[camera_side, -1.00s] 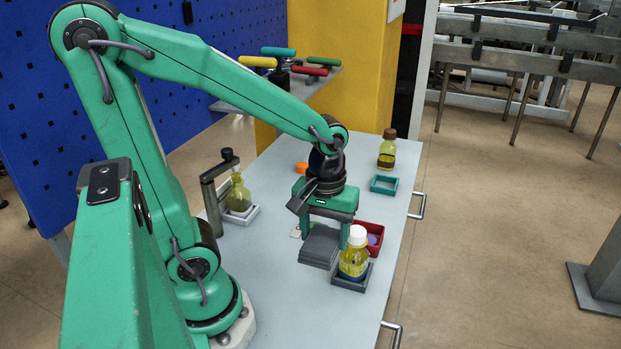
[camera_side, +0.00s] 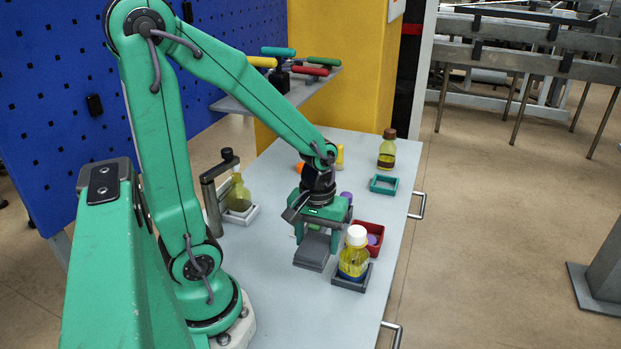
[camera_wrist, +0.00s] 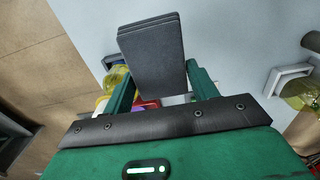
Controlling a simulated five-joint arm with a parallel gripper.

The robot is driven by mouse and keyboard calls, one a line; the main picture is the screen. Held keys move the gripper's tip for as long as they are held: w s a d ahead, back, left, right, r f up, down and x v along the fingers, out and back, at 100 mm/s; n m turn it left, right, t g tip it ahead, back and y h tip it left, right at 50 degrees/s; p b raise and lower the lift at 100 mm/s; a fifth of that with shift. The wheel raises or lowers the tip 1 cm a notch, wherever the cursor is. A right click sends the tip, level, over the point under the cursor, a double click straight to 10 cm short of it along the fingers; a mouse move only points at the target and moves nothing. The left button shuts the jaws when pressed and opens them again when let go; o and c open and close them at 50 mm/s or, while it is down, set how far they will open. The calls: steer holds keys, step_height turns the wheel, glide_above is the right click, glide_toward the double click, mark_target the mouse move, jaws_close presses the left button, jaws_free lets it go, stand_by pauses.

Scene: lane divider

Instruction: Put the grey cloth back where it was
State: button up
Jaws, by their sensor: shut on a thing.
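The grey cloth (camera_side: 312,252) is a flat folded stack of layers. My gripper (camera_side: 318,236) is shut on it, with the stack hanging out below and in front of the fingers. In the wrist view the cloth (camera_wrist: 152,55) lies between the two green fingers of my gripper (camera_wrist: 160,88). The cloth is low over the pale table, left of the yellow bottle in the dark tray. I cannot tell whether its underside touches the table.
A white-capped yellow bottle (camera_side: 353,256) stands in a dark tray close right. Behind it is a red tray (camera_side: 376,228) with a purple item. An empty teal tray (camera_side: 384,190) and brown-capped bottle (camera_side: 387,152) are farther back. A flask (camera_side: 238,194) and black-handled stand (camera_side: 213,200) are left.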

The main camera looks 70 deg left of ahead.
steer(key=a+f, duration=0.1)
steer(key=a, duration=0.1)
steer(key=a+f, duration=0.2)
steer(key=a, duration=0.1)
steer(key=w+a+f, duration=0.1)
steer(key=a, duration=0.1)
steer(key=shift+a+f, duration=0.15)
steer(key=shift+f, duration=0.05)
steer(key=shift+s+f, duration=0.1)
steer(key=shift+f, duration=1.9)
steer(key=shift+f, duration=0.15)
steer(key=o, duration=1)
steer(key=shift+o, duration=0.2)
step_height(320, 180, up, 12)
steer(key=shift+r, duration=0.2)
